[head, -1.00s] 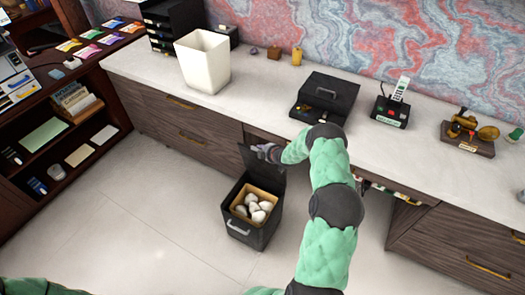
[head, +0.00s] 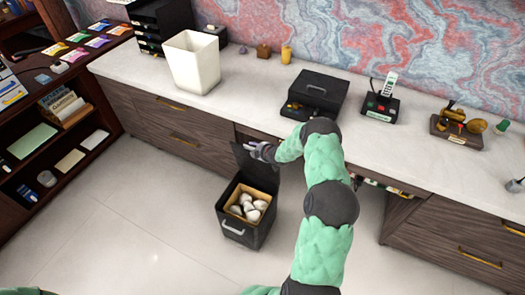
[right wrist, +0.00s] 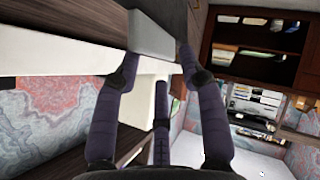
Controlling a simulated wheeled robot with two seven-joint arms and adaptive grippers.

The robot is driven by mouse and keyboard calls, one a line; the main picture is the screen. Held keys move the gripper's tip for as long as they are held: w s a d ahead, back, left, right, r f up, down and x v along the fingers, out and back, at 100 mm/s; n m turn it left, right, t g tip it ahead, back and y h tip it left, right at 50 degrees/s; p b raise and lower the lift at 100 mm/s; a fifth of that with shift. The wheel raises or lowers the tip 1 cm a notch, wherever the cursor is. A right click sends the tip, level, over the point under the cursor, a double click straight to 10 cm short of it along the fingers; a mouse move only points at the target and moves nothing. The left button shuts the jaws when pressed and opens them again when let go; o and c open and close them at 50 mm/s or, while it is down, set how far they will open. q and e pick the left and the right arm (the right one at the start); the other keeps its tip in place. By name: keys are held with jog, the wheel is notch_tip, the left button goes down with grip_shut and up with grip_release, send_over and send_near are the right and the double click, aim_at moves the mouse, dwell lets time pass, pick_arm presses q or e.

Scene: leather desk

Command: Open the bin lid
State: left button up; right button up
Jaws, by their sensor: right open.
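The bin (head: 233,229) is a dark box with a light handle on its front, standing on the floor by the drawers. Its lid (head: 255,172) stands up at the back, so the bin is open, with several pale lumps (head: 250,208) inside. My right gripper (head: 254,150) is open at the upper edge of the raised lid; contact cannot be told. In the right wrist view its purple fingers (right wrist: 158,50) are spread, with a grey block-like part (right wrist: 152,32) at the tips that I cannot identify for sure. My left gripper is out of view.
The pale counter (head: 130,72) with drawers runs behind the bin. On it are a white container (head: 192,65), a black box (head: 318,92) and a phone (head: 380,103). A dark shelf (head: 60,150) stands left. The floor left of the bin is clear.

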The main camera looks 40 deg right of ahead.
jog(key=v, duration=1)
jog(key=shift+r, duration=0.2)
jog(key=shift+s, duration=0.1)
